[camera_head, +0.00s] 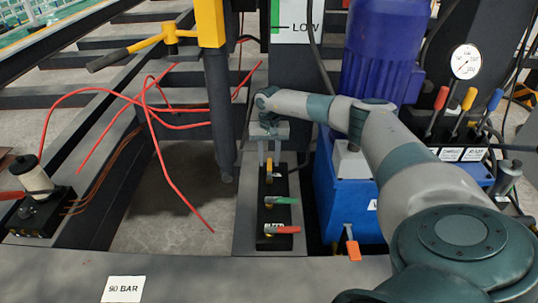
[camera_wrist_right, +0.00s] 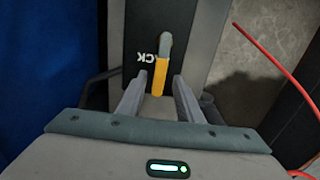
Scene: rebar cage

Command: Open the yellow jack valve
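The yellow jack valve handle (camera_head: 270,171) is the top one on a black valve block (camera_head: 272,238) in the middle of the head view. In the right wrist view, the handle (camera_wrist_right: 160,76) has a grey pivot end, lies beside white lettering that reads "ACK", and points towards my gripper. My right gripper (camera_head: 270,158) is open, just above the block. In the wrist view, its fingers (camera_wrist_right: 161,82) stand on either side of the yellow handle with gaps; I cannot tell whether they are at its depth. My left gripper is not in view.
A green handle (camera_head: 281,200) and a red handle (camera_head: 282,230) sit lower on the same block. A blue pump unit (camera_head: 340,195) stands close on the right. A dark vertical cylinder (camera_head: 219,115) and loose red hoses (camera_head: 160,150) are on the left.

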